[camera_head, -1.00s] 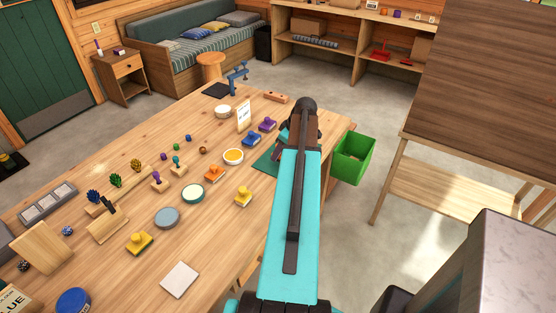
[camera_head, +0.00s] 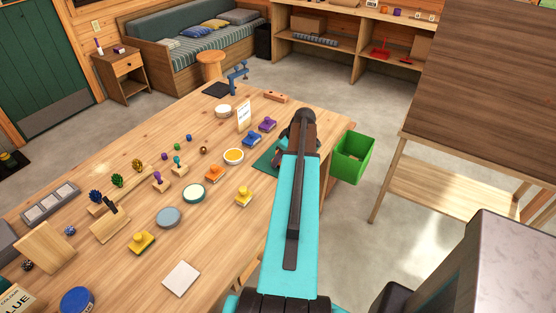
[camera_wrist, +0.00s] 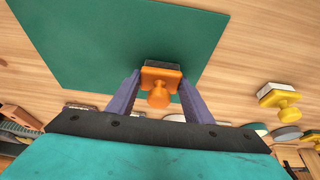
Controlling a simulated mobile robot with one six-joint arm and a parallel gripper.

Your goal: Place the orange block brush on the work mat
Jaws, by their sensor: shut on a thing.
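My gripper (camera_wrist: 161,78) is shut on an orange block brush (camera_wrist: 158,96) with a round knob and a dark underside. In the wrist view the brush shows between the two purple fingers, in front of the green work mat (camera_wrist: 110,40). I cannot tell whether it touches the mat. In the head view my arm hides the gripper, the held brush and much of the mat (camera_head: 264,164), which lies near the table's right edge. A similar orange block (camera_head: 215,174) stands on the table, left of the mat.
Blue (camera_head: 252,139), purple (camera_head: 267,125) and yellow (camera_head: 244,196) knobbed blocks stand near the mat, along with an orange-filled dish (camera_head: 233,156). A green bin (camera_head: 352,158) stands on the floor right of the table. A white square (camera_head: 182,278) lies at the front.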

